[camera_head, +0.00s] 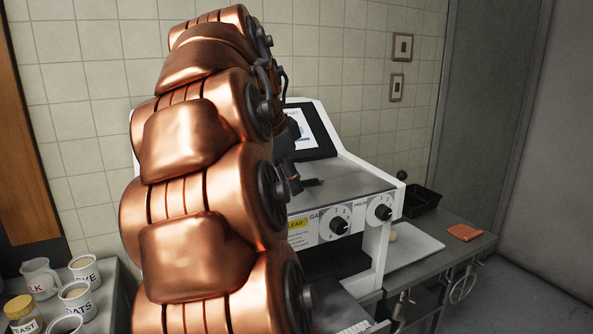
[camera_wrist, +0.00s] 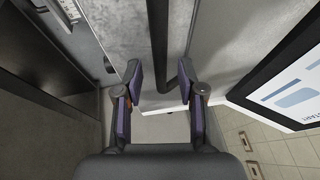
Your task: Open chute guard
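The white machine (camera_head: 345,219) stands on the counter, with a sloping grey metal top (camera_head: 350,182) that may be the chute guard; I cannot tell for sure. In the wrist view, a dark bar (camera_wrist: 159,40) runs along a grey metal surface (camera_wrist: 215,40) and reaches down between my fingers. My gripper (camera_wrist: 160,80) is open, its fingers on either side of the bar; I see no clear grip on it. In the head view, my gripper (camera_head: 300,183) is low over the machine's top, partly hidden by my copper arm. A black knob (camera_head: 401,175) sits at the machine's right edge.
A tilted screen (camera_head: 312,132) stands behind my gripper; it is close on the right in the wrist view (camera_wrist: 290,90). Dials (camera_head: 340,224) line the machine's front. A white board (camera_head: 412,246), black tin (camera_head: 421,199) and orange cloth (camera_head: 465,232) lie to the right.

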